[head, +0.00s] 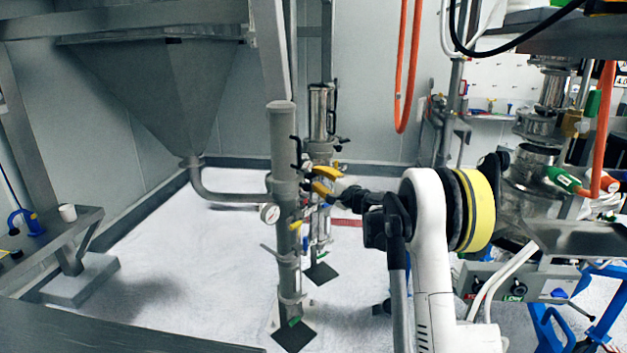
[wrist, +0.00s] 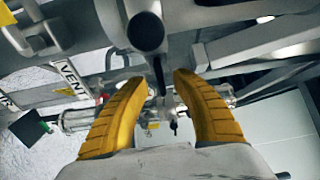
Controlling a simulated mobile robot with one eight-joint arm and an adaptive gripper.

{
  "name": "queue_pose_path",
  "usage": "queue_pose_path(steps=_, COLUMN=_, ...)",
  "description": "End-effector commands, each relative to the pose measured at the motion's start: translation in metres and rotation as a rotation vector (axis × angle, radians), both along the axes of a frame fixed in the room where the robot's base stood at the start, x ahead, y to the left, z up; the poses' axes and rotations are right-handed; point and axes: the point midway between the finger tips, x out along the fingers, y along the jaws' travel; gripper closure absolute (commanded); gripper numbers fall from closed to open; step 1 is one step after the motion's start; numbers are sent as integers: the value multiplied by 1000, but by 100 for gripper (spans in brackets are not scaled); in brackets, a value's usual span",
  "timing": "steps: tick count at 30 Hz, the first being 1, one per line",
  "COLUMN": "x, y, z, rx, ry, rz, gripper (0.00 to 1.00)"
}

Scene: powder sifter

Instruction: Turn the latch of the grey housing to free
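The grey housing (head: 283,150) is an upright cylinder with a domed cap, left of centre in the head view. Small dark handles (head: 297,167) show at its right side; I cannot tell for sure which one is the latch. My gripper (head: 322,179) has yellow fingers and is just right of the housing at the height of its clamp. In the wrist view my gripper (wrist: 161,82) is open, with a clear gap between the fingertips. A black round-ended handle (wrist: 146,32) is ahead of the gap, and its thin dark stem reaches down between the fingertips. Contact is not visible.
A shiny metal cylinder (head: 320,112) stands close behind the housing. A round gauge (head: 269,213) sticks out at its left. A large hopper (head: 160,90) with a curved pipe is farther left. A sign reading "VENT" (wrist: 70,78) shows in the wrist view. Open floor (head: 190,270) lies at left.

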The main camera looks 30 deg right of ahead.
Motion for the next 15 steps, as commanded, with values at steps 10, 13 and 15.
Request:
queue_pose_path(steps=10, x=22, y=4, z=0, rx=0, ry=0, rz=-1, gripper=68)
queue_pose_path(steps=13, x=22, y=4, z=1, rx=0, ry=0, rz=-1, gripper=68)
queue_pose_path(steps=15, x=22, y=4, z=1, rx=0, ry=0, rz=-1, gripper=69)
